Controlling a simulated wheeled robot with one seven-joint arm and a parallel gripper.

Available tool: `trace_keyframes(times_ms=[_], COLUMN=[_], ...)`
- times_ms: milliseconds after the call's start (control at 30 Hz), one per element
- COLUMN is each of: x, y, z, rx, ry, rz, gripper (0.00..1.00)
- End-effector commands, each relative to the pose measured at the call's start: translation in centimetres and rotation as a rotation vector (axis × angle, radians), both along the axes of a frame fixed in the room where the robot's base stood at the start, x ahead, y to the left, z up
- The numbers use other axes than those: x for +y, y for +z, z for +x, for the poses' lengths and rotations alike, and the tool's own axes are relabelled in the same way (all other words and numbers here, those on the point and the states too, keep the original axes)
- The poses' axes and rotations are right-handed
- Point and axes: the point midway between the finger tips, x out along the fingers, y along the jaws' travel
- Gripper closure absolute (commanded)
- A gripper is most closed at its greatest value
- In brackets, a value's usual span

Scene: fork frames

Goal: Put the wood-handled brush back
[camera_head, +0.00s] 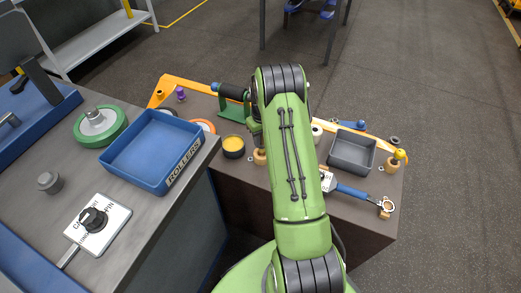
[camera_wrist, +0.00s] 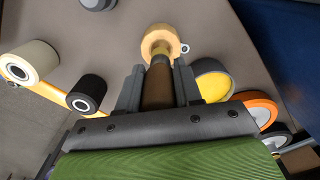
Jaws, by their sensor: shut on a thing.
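My gripper (camera_wrist: 158,76) is shut on a brown, wood-coloured handle (camera_wrist: 158,90), seen between its two grey fingers in the wrist view. This appears to be the wood-handled brush; its bristles are not visible. Beyond the fingertips, the handle's far end lines up with a pale wooden ring holder (camera_wrist: 157,36) with a small metal eye at its side. I cannot tell whether the handle is in the holder or just above it. In the head view, my arm hides the gripper and the brush; a wooden holder (camera_head: 260,157) shows beside the arm.
A blue ROLLERS tray (camera_head: 150,150) stands on the left bench. A grey tray (camera_head: 352,152) and a blue-handled tool (camera_head: 352,193) are right of my arm. Rollers crowd the wrist view (camera_wrist: 87,94).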

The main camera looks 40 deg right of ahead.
Motion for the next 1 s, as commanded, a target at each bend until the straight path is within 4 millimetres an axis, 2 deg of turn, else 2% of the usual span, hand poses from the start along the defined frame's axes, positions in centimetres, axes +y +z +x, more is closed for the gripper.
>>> trace_keyframes(times_ms=[33, 233, 567, 600, 733, 767, 1000], x=[0.0, 0.0, 0.0, 0.0, 0.0, 0.0, 0.0], y=[-1.3, -4.7, -5.1, -5.1, -5.0, -5.0, -5.0], z=[0.0, 0.0, 0.1, 0.0, 0.1, 0.1, 0.1], rx=[0.001, 0.000, -0.001, -0.001, -0.002, -0.002, -0.002], ry=[0.000, 0.000, 0.000, 0.000, 0.000, 0.000, 0.000], rz=[0.001, 0.000, 0.000, 0.000, 0.000, 0.000, 0.000], gripper=[0.96, 0.96, 0.96, 0.64, 0.44, 0.40, 0.40])
